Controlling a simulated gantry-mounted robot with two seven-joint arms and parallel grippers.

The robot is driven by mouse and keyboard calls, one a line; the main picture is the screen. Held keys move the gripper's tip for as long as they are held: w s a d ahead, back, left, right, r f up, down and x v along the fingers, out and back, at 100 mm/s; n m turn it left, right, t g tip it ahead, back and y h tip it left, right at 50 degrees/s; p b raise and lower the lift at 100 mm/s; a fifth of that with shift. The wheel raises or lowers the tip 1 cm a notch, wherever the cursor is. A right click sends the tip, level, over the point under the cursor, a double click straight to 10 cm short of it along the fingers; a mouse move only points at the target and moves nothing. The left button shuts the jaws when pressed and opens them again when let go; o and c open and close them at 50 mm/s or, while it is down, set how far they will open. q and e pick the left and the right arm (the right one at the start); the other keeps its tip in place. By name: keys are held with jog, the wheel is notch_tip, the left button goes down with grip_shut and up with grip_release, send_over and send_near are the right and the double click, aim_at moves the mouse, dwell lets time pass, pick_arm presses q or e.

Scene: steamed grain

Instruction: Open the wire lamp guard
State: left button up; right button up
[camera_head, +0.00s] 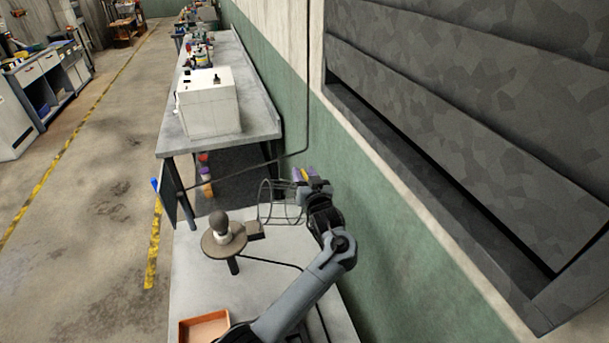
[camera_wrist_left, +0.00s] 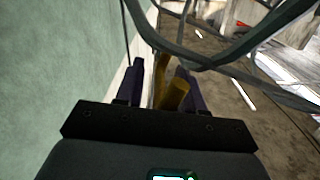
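The lamp has a dark round bulb in a pale socket (camera_head: 220,226), standing upright on a round brown disc (camera_head: 210,245). The wire lamp guard (camera_head: 265,203), a cage of thin grey wires, lies sideways to the right of the bulb, not around it. A small dark block (camera_head: 254,230) sits between disc and guard. My left gripper (camera_head: 304,174) is at the guard's right end, beside the green wall. Contact is unclear. My right gripper is out of view.
An orange tray (camera_head: 204,327) lies on the near bench. A white box (camera_head: 208,102) stands on the farther bench (camera_head: 255,120). The green wall is close on the right, below a grey metal housing (camera_head: 450,130). The pale bench top left of my arm is mostly clear.

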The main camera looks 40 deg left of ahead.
pick_arm(q)
jog(key=shift+c, duration=0.5)
grip_shut()
jog(key=shift+s+r, duration=0.1)
jog(key=shift+r, duration=0.1)
jog(key=s+a+r+n+p, duration=0.2)
jog(key=s+r+p, duration=0.1)
jog(key=shift+s+a+n, duration=0.2)
jog(key=shift+n, duration=0.1)
